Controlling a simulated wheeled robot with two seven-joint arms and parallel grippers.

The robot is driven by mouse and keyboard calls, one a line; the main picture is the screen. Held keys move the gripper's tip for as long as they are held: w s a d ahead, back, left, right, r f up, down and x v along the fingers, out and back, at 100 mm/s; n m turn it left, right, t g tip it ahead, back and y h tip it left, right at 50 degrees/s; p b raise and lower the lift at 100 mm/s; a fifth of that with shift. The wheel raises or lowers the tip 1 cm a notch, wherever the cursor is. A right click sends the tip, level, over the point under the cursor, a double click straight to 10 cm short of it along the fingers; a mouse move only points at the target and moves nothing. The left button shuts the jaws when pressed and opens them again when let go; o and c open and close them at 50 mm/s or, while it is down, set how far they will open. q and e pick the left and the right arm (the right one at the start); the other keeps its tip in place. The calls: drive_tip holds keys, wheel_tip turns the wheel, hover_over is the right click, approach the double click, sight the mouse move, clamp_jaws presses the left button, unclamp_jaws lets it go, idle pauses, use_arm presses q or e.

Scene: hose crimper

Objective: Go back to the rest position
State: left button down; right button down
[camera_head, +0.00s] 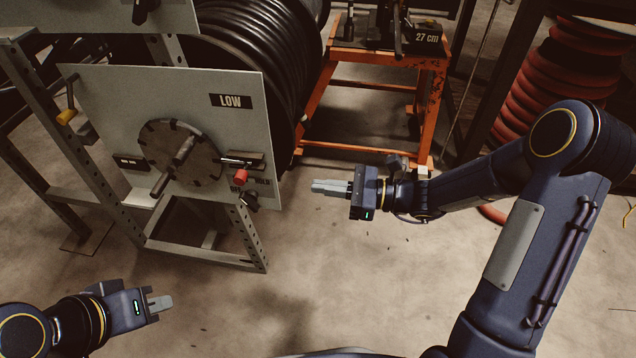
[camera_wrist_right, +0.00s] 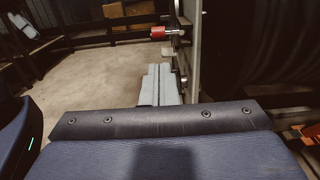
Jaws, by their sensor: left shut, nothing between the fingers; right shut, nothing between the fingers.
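My left gripper (camera_head: 160,303) is at the lower left of the head view, shut and empty above the bare floor. My right gripper (camera_head: 328,187) is near the middle of the head view, shut and empty. Its fingers point left, toward the grey panel marked LOW (camera_head: 160,100), and are apart from it. In the right wrist view the closed fingers (camera_wrist_right: 160,85) are seen from behind. A red knob (camera_head: 241,176) on the panel stands left of the right gripper; it also shows in the right wrist view (camera_wrist_right: 158,33).
A black hose reel (camera_head: 270,50) stands behind the panel on a grey metal frame (camera_head: 150,240). An orange cart (camera_head: 428,110) is at the back, beside red coiled hose (camera_head: 545,75) at the right. The floor (camera_head: 340,270) between my arms is clear.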

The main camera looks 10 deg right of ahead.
idle(0.3)
drive_tip(key=s+r+n+g+h, duration=0.2)
drive_tip(key=s+r+n+g, duration=0.15)
drive_tip(key=s+n, duration=0.3)
drive_tip(key=s+d+n+t+h, duration=0.3)
drive_tip(key=s+d+n+h, duration=0.9)
drive_tip(key=s, duration=0.4)
wheel_tip(320, 180, up, 32)
drive_tip(key=n+p, duration=0.1)
drive_tip(key=p, duration=3)
drive_tip(key=shift+f+y, duration=0.2)
drive_tip(key=shift+y, duration=0.1)
drive_tip(key=shift+n+t, duration=0.25)
